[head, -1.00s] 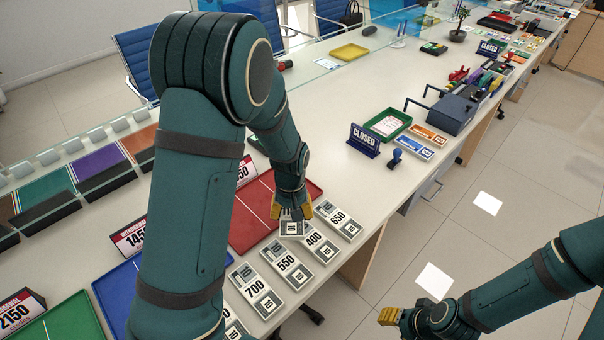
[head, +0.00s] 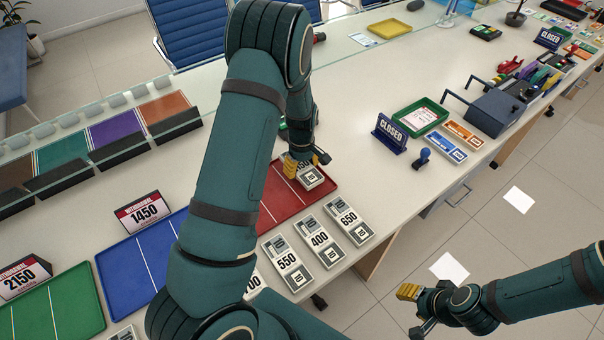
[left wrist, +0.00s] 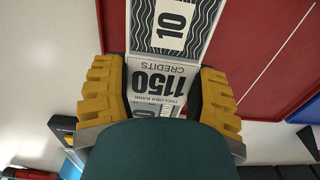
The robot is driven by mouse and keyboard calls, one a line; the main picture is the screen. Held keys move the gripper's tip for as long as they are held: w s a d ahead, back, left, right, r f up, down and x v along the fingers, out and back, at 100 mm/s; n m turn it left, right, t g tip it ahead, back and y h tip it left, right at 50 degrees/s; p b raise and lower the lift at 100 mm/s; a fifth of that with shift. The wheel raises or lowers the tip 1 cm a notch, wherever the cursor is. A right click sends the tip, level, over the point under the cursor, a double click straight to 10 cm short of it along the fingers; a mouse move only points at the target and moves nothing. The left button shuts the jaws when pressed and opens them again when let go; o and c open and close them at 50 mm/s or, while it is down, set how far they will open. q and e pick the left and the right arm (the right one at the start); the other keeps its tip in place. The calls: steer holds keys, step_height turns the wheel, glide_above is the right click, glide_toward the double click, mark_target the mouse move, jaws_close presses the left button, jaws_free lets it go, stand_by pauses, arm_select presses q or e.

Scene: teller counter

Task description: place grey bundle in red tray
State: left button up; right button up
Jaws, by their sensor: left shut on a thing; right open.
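The grey bundle (head: 313,178) is a banknote pack with a 1150 label, which shows upside down in the left wrist view (left wrist: 160,85). My left gripper (head: 306,164) is shut on it, with a yellow finger on each side of the bundle in the left wrist view. The red tray (head: 283,207) lies flat on the counter with white divider lines. The bundle overlaps the tray's right part in the head view; I cannot tell its height above the tray. My arm hides the tray's left part. My right gripper (head: 413,309) is open and empty, off the counter at lower right.
Several other bundles, 550 (head: 288,263), 400 (head: 320,240) and 650 (head: 349,221) among them, lie in front of the tray. A blue tray (head: 128,262) and green tray (head: 55,310) lie left. A CLOSED sign (head: 390,133) and blue stamp (head: 422,158) stand right.

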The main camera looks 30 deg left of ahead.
mark_target(302, 173)
arm_select(q)
steer(key=shift+f, duration=1.6)
steer(key=shift+f+b, duration=0.1)
steer(key=shift+b, duration=0.25)
steer(key=o, duration=1.1)
steer(key=shift+o, duration=0.2)
steer(key=shift+r, duration=0.4)
step_height(302, 173, up, 12)
steer(key=shift+f+p, duration=0.25)
steer(key=shift+p, duration=0.95)
